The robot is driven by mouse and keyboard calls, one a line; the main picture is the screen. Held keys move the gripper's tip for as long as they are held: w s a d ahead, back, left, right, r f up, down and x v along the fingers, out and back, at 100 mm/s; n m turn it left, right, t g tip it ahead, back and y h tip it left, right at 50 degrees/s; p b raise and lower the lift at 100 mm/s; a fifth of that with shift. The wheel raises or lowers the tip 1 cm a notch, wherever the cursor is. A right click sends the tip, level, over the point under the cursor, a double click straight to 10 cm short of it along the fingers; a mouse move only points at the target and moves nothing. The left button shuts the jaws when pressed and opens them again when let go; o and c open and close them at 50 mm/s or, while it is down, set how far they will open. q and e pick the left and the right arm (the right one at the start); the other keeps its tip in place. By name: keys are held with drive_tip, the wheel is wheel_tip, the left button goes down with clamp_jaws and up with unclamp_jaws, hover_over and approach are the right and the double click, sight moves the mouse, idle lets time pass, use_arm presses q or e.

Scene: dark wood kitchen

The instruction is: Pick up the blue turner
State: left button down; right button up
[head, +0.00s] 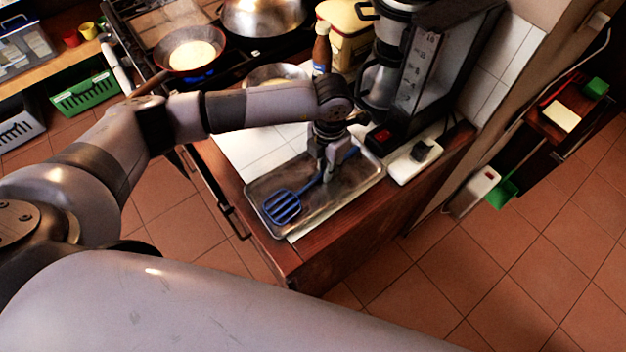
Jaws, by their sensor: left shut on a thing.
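The blue turner (283,207) has a slotted head and a thin handle. It is at the metal tray (352,196) on the corner of the wooden counter, its head over the tray's left end and its handle running up to the right. My left gripper (328,173) points down over the tray and is shut on the turner's handle. The fingers hide part of the handle. I cannot tell whether the turner touches the tray or is just above it. My right gripper is not in view.
A coffee machine (430,70) and a white power strip (416,160) stand right of the tray. A brown bottle (321,50) and a bowl (277,76) are behind it. A stove with pans (191,55) is at the back left. Tiled floor lies beyond the counter edge.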

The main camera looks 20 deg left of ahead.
use_arm(q)
drive_tip(key=shift+r, duration=0.15)
drive_tip(key=shift+w+r, duration=0.1)
drive_tip(key=shift+r, duration=0.45)
wheel_tip(320, 180, up, 19)
drive_tip(key=b, duration=0.4)
drive_tip(key=shift+f+b, duration=0.15)
drive_tip(key=shift+b, duration=0.25)
